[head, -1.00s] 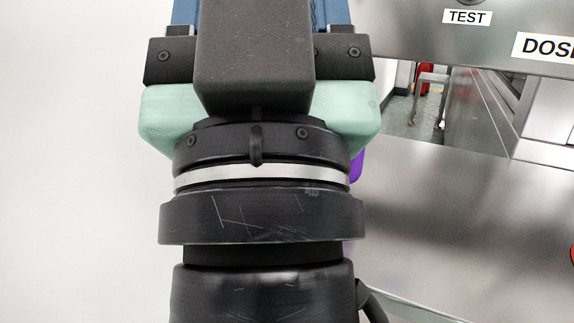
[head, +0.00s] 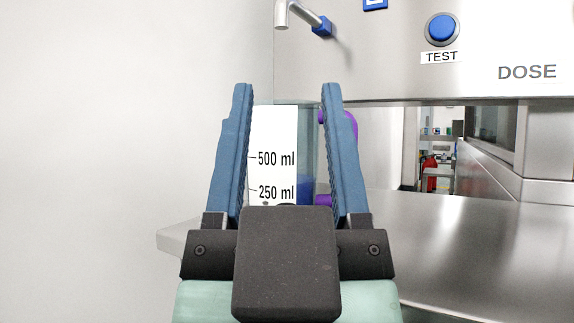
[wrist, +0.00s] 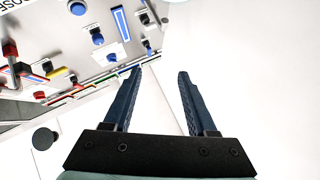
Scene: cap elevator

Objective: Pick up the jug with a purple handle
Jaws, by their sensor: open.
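The jug (head: 273,140) stands upright at the steel counter in the head view, with a white scale panel marked 500 ml and 250 ml and some blue liquid low on its right side. Its purple handle (head: 352,130) shows on the right, partly hidden behind my right finger. My gripper (head: 286,95) is open, its two blue fingers appearing on either side of the jug in the picture. I cannot tell whether the jug is between the fingers or beyond them. The jug's base is hidden by my gripper body. In the wrist view my gripper (wrist: 158,72) is open, with no jug visible.
A steel counter (head: 455,235) extends to the right, clear there. A metal spout (head: 281,14) hangs above the jug. The panel above has a blue TEST button (head: 443,29) and a DOSE label. A plain white wall fills the left.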

